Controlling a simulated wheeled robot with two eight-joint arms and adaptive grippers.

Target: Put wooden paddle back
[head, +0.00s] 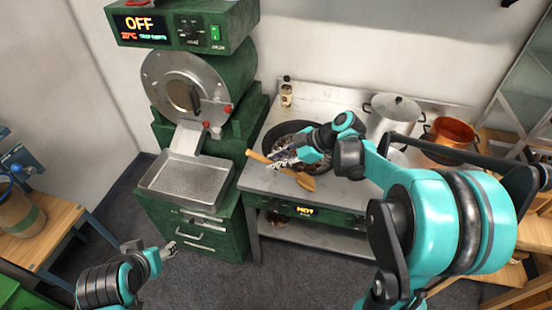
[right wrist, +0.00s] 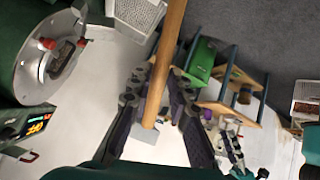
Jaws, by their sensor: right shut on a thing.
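My right gripper (head: 284,157) is shut on the wooden paddle (head: 305,181), over the front edge of the steel counter. The paddle's handle points to the left and its broad end to the lower right, where it looks close to the counter; I cannot tell if it touches. In the right wrist view the paddle's shaft (right wrist: 171,40) runs between the fingers of the gripper (right wrist: 158,100). My left gripper (head: 170,250) is low at the left, away from the counter, with nothing visible in it; its opening is too small to judge.
A dark pan (head: 275,137) of chestnuts sits behind my right gripper. A steel pot (head: 392,118) and a copper pot (head: 450,141) stand at the back right. A small jar (head: 286,95) is at the back. Left is a green roaster (head: 235,115) with a perforated tray (head: 150,186).

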